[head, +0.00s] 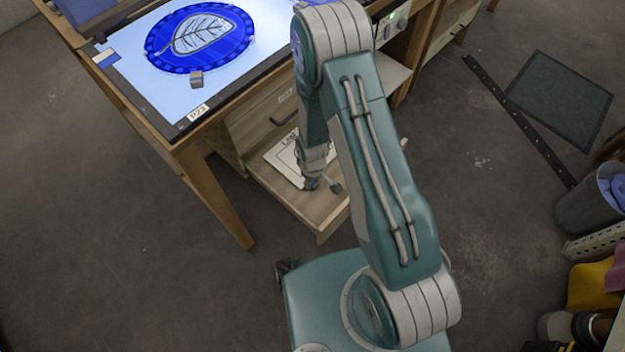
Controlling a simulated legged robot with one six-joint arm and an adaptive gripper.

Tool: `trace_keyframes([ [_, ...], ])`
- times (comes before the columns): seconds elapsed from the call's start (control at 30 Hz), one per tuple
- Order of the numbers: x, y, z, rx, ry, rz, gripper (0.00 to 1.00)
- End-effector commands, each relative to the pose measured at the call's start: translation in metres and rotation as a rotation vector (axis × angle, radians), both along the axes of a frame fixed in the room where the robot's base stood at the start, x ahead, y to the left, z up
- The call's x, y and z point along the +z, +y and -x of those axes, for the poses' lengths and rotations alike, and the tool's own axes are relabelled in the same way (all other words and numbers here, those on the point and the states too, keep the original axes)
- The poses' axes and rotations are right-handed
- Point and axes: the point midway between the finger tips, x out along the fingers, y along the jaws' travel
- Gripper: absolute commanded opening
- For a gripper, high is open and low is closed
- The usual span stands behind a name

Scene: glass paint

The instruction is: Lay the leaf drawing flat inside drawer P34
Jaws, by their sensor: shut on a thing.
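The leaf drawing (284,158), a white sheet with dark lettering, is in or just above the open lower drawer (322,224) under the light table. My gripper (323,185) is over the drawer at the sheet's right end, shut on the sheet's edge. My wrist hides part of the sheet, so its picture does not show. I cannot tell whether the whole sheet touches the drawer floor. The open drawer's label does not show.
The light table (130,75) holds a round blue glass panel with a leaf (203,36) and a small block (196,79). A shut drawer (262,112) sits above the open one. A bin (590,200) and cloths stand at right. The floor at left is clear.

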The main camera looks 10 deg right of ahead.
Motion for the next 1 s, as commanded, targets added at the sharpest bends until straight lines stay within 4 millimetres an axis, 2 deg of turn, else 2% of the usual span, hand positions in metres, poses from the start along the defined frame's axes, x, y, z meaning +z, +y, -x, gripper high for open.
trace_keyframes([
  [0.03,0.0,0.0,0.0,0.0,0.0,0.0,0.0],
  [0.07,0.0,0.0,0.0,0.0,0.001,0.001,0.4],
  [0.1,0.0,0.0,0.0,0.0,0.001,0.001,0.58],
  [0.13,0.0,0.0,0.0,0.0,0.001,0.001,0.7],
  [0.57,0.003,0.0,0.0,0.0,0.0,0.0,0.7],
  [0.77,0.028,0.0,-0.001,0.0,-0.004,0.0,0.7],
  [1.0,0.07,0.0,-0.001,0.0,-0.004,0.0,0.7],
])
